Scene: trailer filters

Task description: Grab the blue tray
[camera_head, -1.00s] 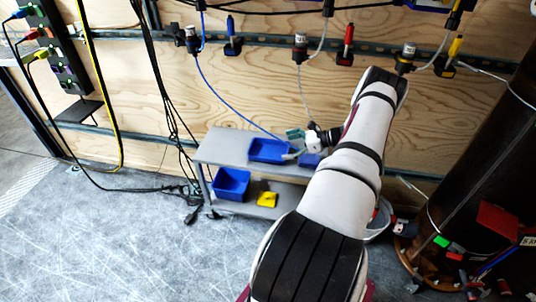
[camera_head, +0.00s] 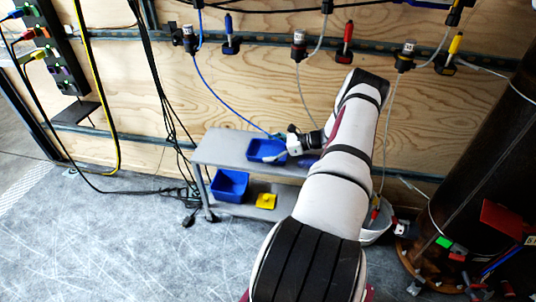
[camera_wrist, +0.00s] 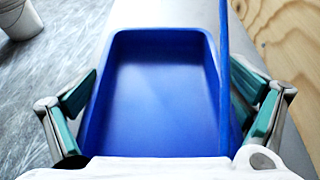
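A blue tray (camera_head: 265,150) with an empty inside sits on the upper grey shelf in the head view. It fills the middle of the wrist view (camera_wrist: 160,92). My gripper (camera_wrist: 170,102) is open, with one green-padded finger beside each long side of the tray. In the head view my gripper (camera_head: 283,150) is at the tray's right end. Whether the pads touch the tray walls cannot be told. A second blue tray (camera_head: 229,185) stands on the lower shelf. Another blue thing (camera_head: 307,161) is mostly hidden behind my arm.
A blue cable (camera_wrist: 224,75) hangs along the tray's right side, between it and the right finger. The grey shelf unit (camera_head: 222,146) stands against a plywood wall. A yellow thing (camera_head: 266,201) lies on the lower shelf. A white bucket (camera_head: 376,228) stands right of my arm.

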